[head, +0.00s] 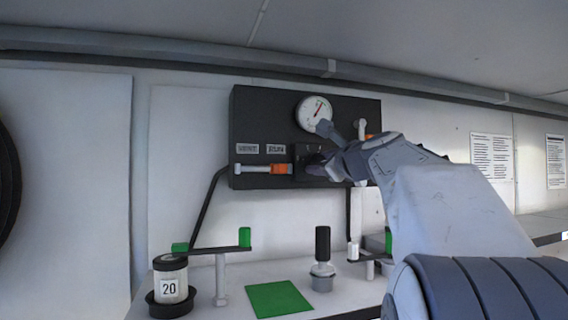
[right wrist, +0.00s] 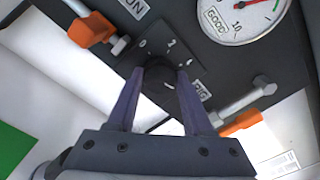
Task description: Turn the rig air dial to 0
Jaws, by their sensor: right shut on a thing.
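The rig air dial (right wrist: 160,87) is a black knob on a dark square plate with small white digits around it, on the black panel (head: 265,112). A plate beside it in the right wrist view reads "RIG". My right gripper (right wrist: 160,78) is shut on the dial, one purple finger on each side of the knob. In the head view the right gripper (head: 319,152) reaches the panel from the right and covers most of the dial. The knob's pointer is hidden, so I cannot tell its setting. My left gripper is not in view.
A round gauge (head: 314,113) with a red needle sits above the dial. Orange-handled valves (head: 281,169) flank the dial. Below stand a jar marked 20 (head: 170,281), a green mat (head: 279,299) and a black-handled piece (head: 322,245) on the white bench.

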